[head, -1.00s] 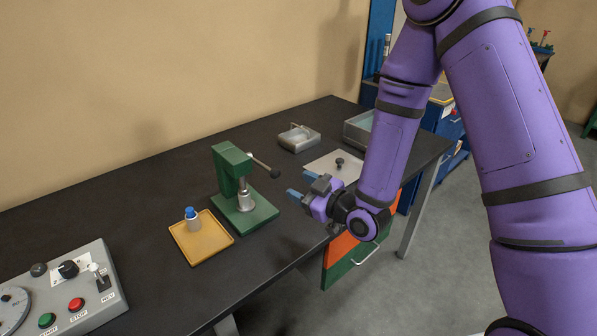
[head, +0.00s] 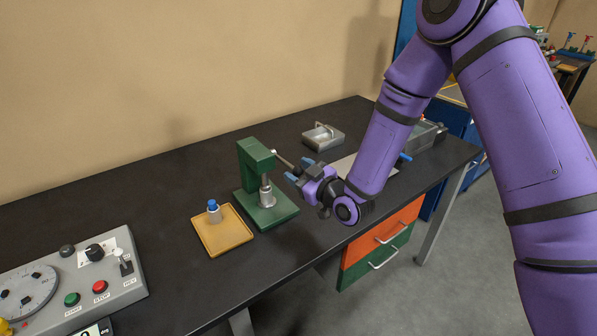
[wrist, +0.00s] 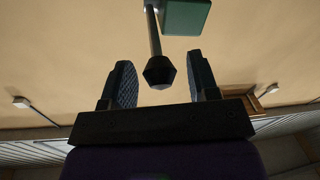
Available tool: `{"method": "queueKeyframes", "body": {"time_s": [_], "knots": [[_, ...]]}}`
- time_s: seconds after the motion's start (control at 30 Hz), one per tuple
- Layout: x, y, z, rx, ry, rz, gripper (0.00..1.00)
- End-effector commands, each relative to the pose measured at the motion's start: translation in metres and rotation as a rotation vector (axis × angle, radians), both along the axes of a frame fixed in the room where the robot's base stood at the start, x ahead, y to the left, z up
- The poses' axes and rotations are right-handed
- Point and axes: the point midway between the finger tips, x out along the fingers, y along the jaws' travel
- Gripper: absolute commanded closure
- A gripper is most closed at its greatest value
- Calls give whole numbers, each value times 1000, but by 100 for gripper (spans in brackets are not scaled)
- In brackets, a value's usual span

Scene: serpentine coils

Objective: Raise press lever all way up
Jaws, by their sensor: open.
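The green press (head: 258,185) stands on the dark bench, just left of my gripper. Its lever (head: 283,160) is a grey rod that slopes down to the right from the press head toward my gripper (head: 297,172). In the wrist view the lever ends in a dark knob (wrist: 159,71), which lies between the two open fingers of my gripper (wrist: 162,84). Gaps show on both sides of the knob. In the head view the knob is hidden by my fingers. A corner of the green press head (wrist: 186,15) shows at the top of the wrist view.
A yellow tray (head: 238,245) with a blue-capped bottle (head: 213,210) lies left of the press. A control panel (head: 125,292) is at the far left. A metal box (head: 323,138) stands behind my gripper. Orange and green drawers (head: 385,238) are below the bench.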

Motion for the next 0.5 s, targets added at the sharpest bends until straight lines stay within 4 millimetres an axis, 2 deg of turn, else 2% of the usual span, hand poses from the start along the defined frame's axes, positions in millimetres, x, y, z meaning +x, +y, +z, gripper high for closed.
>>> {"method": "queueKeyframes", "body": {"time_s": [0.33, 0.37, 0.5], "knots": [[3, 3, 0, -1, 1, 0, 45], [3, 3, 0, -1, 1, 0, 50], [3, 3, 0, -1, 1, 0, 82]]}}
